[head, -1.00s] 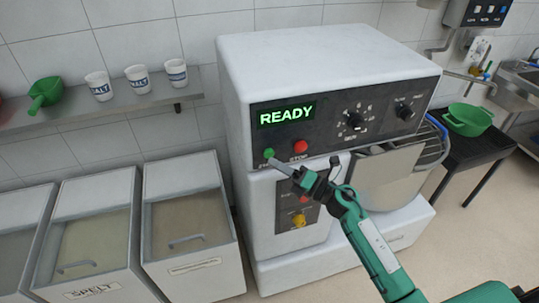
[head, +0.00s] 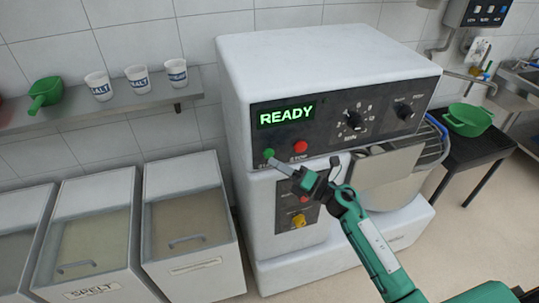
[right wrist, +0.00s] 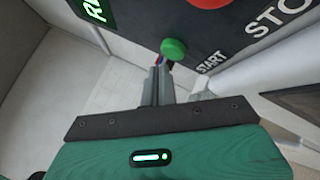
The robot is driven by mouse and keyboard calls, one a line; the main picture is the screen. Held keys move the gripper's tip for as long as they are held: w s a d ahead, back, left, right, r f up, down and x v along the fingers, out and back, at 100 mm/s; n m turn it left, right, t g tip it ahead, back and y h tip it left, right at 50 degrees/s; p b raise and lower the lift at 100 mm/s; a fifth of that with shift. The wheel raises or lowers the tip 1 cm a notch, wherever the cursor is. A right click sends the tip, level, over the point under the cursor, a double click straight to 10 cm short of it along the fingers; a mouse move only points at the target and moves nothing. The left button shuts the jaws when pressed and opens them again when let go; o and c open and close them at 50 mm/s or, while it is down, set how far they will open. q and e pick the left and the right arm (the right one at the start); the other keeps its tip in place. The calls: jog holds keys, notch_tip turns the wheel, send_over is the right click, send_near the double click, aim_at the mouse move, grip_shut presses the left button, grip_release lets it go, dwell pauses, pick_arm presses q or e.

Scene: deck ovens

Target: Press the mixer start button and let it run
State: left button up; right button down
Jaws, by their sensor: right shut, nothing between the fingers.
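The mixer (head: 320,90) is a large white machine with a dark control panel. Its display (head: 286,114) reads READY in green. The green start button (head: 269,153) sits at the panel's lower left, beside the red stop button (head: 300,147). My right gripper (head: 272,162) is shut and empty, its tips just below the start button. In the right wrist view the green button (right wrist: 173,49) stands just beyond the fingertips (right wrist: 160,68), with the START label beside it. I cannot tell whether the tips touch it. My left gripper is not in view.
Flour bins (head: 188,215) stand left of the mixer. A shelf (head: 110,107) above them holds several cups and a green scoop (head: 44,92). The mixer bowl (head: 385,180) is to the right of my gripper.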

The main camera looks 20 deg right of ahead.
jog(key=shift+w, duration=0.45)
jog(key=shift+w, duration=0.4)
dwell(0.7)
dwell(0.4)
jog(key=shift+s, duration=0.85)
jog(key=s, duration=0.5)
jog(key=shift+d, duration=0.1)
dwell(0.4)
